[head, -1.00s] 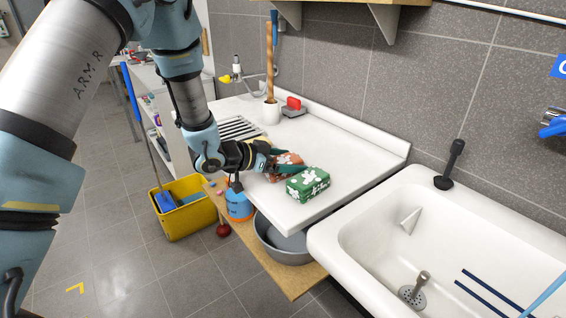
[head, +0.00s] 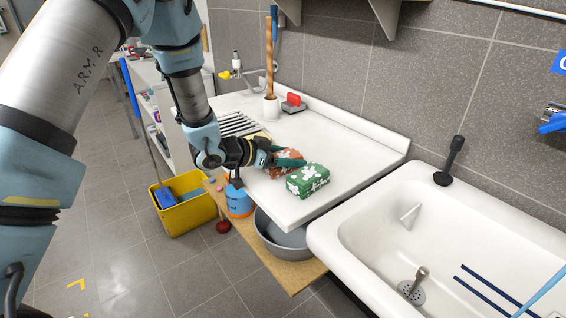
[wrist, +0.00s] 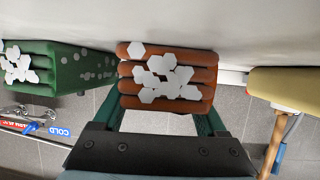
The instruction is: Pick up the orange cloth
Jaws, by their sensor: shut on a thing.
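The orange cloth (head: 285,158) is a folded stack with white hexagon patches. It lies on the white counter (head: 335,148), partly hidden by my gripper in the head view. In the wrist view the orange cloth (wrist: 190,74) sits between the two dark green fingers. My gripper (head: 287,162), also seen in the wrist view (wrist: 163,112), is shut on it, one finger at each side. Whether the cloth touches the counter I cannot tell.
A green folded cloth (head: 308,180) with white patches lies right beside the orange one. A yellowish thing (wrist: 288,86) is on the other side in the wrist view. A white sink (head: 355,228) is at the right. A red-handled brush (head: 293,104) stands farther back.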

